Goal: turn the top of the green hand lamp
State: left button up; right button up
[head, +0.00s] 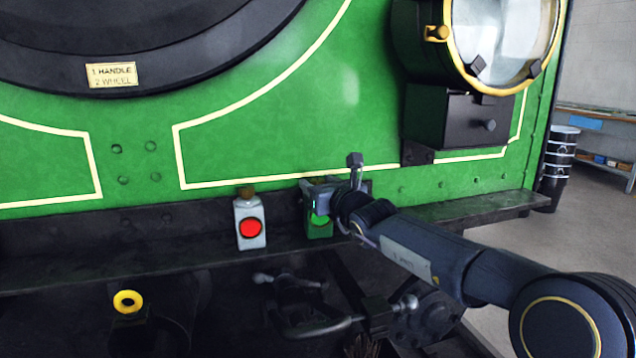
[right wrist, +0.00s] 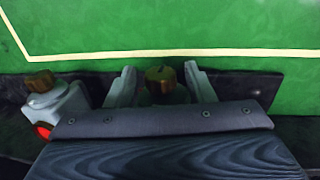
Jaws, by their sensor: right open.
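In the right wrist view the lamp's brass top (right wrist: 160,79) shows between the two fingers of my right gripper (right wrist: 160,84). The fingers are open, one on each side of the top, with a gap visible at each side. The lower part of the lamp is hidden there by my gripper body. My left gripper is not in view.
A white hand lamp (head: 250,224) with a red lens and brass top stands left on the same ledge (head: 180,232); it also shows in the right wrist view (right wrist: 62,103). A large headlamp (head: 500,42) is above right. Pipes and a coupling (head: 320,328) are below.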

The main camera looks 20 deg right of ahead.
jog(key=s+d+b, duration=0.1)
jog(key=s, duration=0.5)
jog(key=shift+s+d, duration=0.15)
jog(key=shift+s, duration=0.25)
